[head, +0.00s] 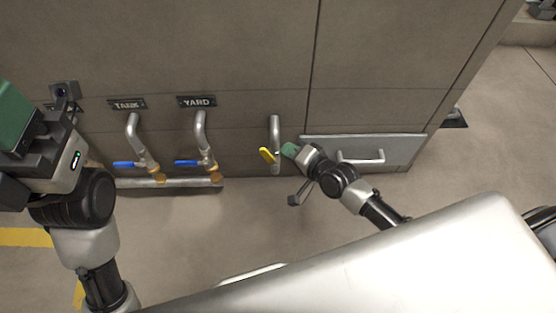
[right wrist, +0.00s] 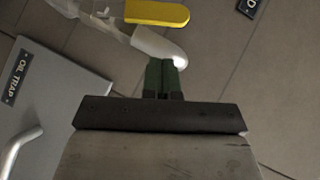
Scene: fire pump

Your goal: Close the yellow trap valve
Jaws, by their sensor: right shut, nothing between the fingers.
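The yellow valve handle (head: 266,155) sits on a grey vertical pipe (head: 275,130) that comes out of the panel. In the head view it points up and to the left. My right gripper (head: 289,150) is just right of the handle and pipe, with its green fingertips toward them. In the right wrist view the fingers (right wrist: 165,68) are shut and empty, close to the end of the pale pipe (right wrist: 158,45). The yellow handle (right wrist: 157,12) lies beyond them. I cannot tell if they touch the pipe. My left gripper (head: 20,125) is at the left edge; its fingertips are not clear.
Two blue-handled valves (head: 128,164) (head: 188,163) on pipes stand to the left under the TANK and YARD labels. A grey drawer (head: 400,148) with a bar handle (head: 361,158) is right of the yellow valve; an OIL TRAP label (right wrist: 15,77) shows on it. Open floor lies in front.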

